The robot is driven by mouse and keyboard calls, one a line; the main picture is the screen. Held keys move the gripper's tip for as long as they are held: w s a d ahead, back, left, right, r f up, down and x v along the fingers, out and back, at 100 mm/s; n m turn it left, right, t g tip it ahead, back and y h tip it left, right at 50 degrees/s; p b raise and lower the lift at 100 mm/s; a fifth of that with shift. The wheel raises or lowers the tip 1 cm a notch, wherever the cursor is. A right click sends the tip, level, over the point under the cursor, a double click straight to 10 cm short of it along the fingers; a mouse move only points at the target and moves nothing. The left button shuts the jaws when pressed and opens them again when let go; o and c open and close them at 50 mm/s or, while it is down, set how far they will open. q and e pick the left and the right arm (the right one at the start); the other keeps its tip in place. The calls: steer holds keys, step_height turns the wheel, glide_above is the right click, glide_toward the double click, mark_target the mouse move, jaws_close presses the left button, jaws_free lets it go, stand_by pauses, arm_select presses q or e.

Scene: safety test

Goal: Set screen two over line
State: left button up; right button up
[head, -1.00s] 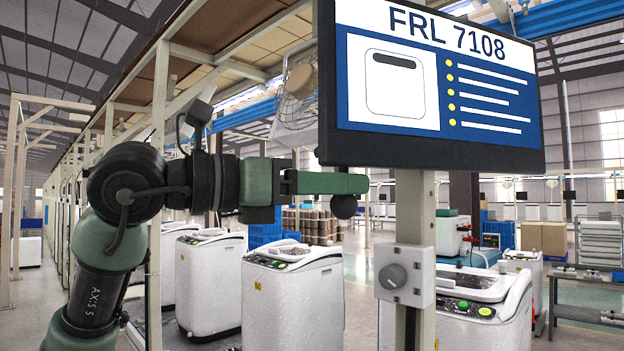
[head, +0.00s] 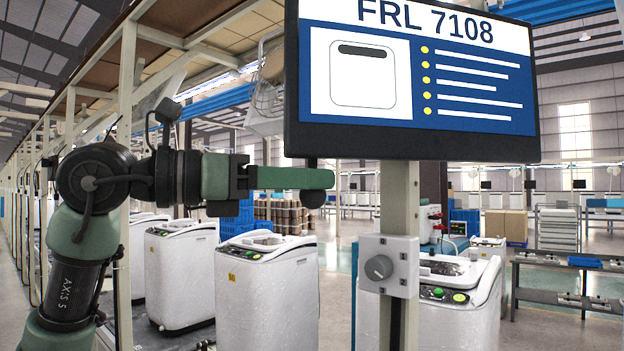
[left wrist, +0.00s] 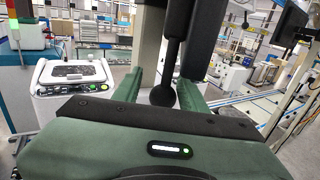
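A large screen (head: 420,85) reading "FRL 7108" is mounted on a pale post (head: 398,200) in the head view. Below it, a light box (head: 397,246) on the post carries a grey round knob (head: 379,267), with small marks on the box's right side. The knob's exact setting is hard to read. My left gripper (head: 320,180) reaches in from the left, above and left of the knob, apart from it. In the left wrist view its green fingers (left wrist: 162,88) are spread. A dark rod with a ball end (left wrist: 162,96) shows between them; I cannot tell whether they touch it. My right gripper is out of view.
White washing machines (head: 268,290) stand behind the post and along the left. A grey workbench (head: 570,262) stands at the right. Shelving frames (head: 127,170) rise behind my left arm. Floor shows between the machines and the bench.

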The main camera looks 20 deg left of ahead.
arm_select(q)
steer(key=b+v, duration=0.1)
steer(key=v, duration=0.7)
steer(key=shift+s, duration=0.2)
stand_by(0.6)
